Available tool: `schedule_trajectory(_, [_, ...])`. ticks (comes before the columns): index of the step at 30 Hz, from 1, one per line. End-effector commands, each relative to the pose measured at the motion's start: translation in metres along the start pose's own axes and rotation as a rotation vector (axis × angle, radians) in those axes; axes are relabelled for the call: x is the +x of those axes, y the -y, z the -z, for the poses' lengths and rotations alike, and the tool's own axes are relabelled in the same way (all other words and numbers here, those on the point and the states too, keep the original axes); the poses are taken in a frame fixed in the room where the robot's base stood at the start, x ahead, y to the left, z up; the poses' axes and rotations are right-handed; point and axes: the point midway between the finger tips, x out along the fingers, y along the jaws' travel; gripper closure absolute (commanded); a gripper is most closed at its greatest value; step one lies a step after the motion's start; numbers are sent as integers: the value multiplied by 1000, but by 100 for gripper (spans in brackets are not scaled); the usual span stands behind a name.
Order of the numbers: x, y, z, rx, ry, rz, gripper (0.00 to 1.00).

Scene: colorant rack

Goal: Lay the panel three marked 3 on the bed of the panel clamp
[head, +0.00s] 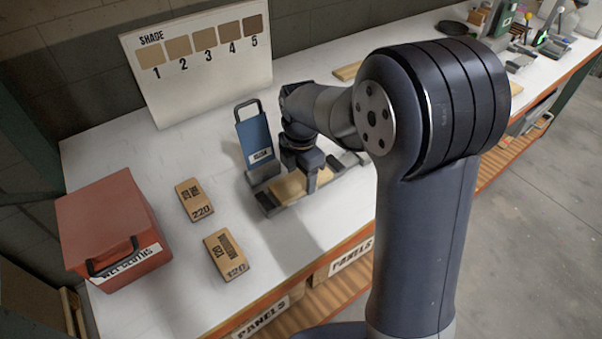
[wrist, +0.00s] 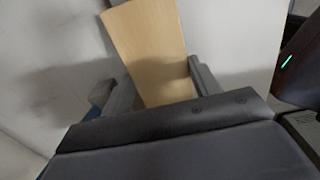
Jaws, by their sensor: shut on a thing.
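A pale wooden panel (head: 288,188) lies at the bed of the grey panel clamp (head: 268,206), partly hidden behind my gripper. My gripper (head: 312,186) points down over the clamp and is shut on the panel. In the wrist view the panel (wrist: 150,42) runs up and away from between the two grey fingers (wrist: 160,90). No number shows on its visible face. I cannot tell whether the panel rests fully on the bed or sits slightly above it.
A blue handled block (head: 254,140) stands in a grey holder beside the clamp. Two sanding blocks (head: 194,200) (head: 226,254) and a red lidded box (head: 112,228) are at left. A shade board (head: 200,60) leans behind. A loose wooden piece (head: 347,71) lies farther back.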

Motion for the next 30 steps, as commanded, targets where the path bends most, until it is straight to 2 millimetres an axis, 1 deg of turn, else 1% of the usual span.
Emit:
schedule_trajectory(1, [1, 0, 0, 0, 0, 1, 40])
schedule_trajectory(6, [1, 0, 0, 0, 0, 1, 26])
schedule_trajectory(9, [1, 0, 0, 0, 0, 0, 20])
schedule_trajectory(15, [0, 0, 0, 0, 0, 0, 20])
schedule_trajectory(19, [-7, -1, 0, 0, 1, -3, 20])
schedule_trajectory(23, [-28, -1, 0, 0, 1, -5, 20])
schedule_trajectory(30, [-81, -1, 0, 0, 1, -5, 20])
